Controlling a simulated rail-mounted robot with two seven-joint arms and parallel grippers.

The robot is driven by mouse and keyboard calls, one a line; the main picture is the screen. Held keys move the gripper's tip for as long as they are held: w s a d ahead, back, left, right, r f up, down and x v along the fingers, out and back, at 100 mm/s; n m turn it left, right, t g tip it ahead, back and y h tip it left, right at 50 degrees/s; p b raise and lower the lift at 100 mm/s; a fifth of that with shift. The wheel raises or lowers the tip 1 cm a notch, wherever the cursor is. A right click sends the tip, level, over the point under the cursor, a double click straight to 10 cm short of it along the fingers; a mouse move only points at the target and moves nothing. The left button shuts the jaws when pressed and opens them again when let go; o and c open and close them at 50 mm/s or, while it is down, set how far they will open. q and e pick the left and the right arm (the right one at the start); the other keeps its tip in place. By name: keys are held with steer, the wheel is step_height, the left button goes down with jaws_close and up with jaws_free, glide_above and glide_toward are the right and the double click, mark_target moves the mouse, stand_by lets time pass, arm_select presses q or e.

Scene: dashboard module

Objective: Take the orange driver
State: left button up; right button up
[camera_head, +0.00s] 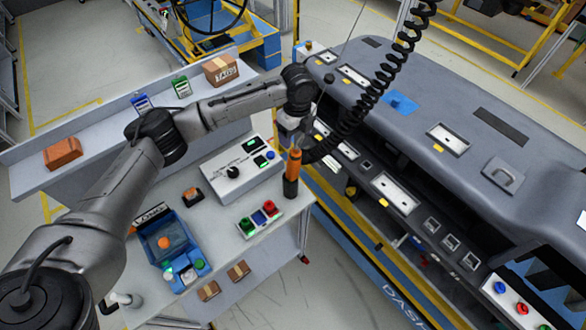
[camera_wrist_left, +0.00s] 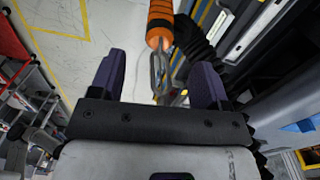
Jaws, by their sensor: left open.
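The orange driver (camera_head: 293,163) hangs upright with its dark lower end down, just past the right edge of the grey workbench in the head view. A black coiled cable runs down close to it. My left gripper (camera_head: 292,136) is at the driver's upper end. In the left wrist view, the open fingers (camera_wrist_left: 157,78) stand on either side of the driver's metal part, with gaps visible. The driver's orange body (camera_wrist_left: 160,22) lies beyond the fingertips there. I cannot tell whether any finger touches it. My right gripper is not in view.
The grey dashboard module (camera_head: 480,130) stands close on the right. On the bench are a white control box (camera_head: 240,172), a button panel (camera_head: 260,218) and a blue bin (camera_head: 155,250). A shelf with boxes (camera_head: 221,70) runs behind.

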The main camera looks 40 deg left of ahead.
mark_target(295, 157)
arm_select(q)
steer(key=shift+s+f+p, duration=0.15)
steer(key=shift+f+p, duration=0.15)
steer(key=shift+f, duration=2.25)
steer(key=shift+s+f+p, duration=0.1)
steer(key=shift+f+p, duration=0.2)
steer(key=shift+f, duration=2.25)
steer(key=shift+r, duration=0.1)
jaws_close()
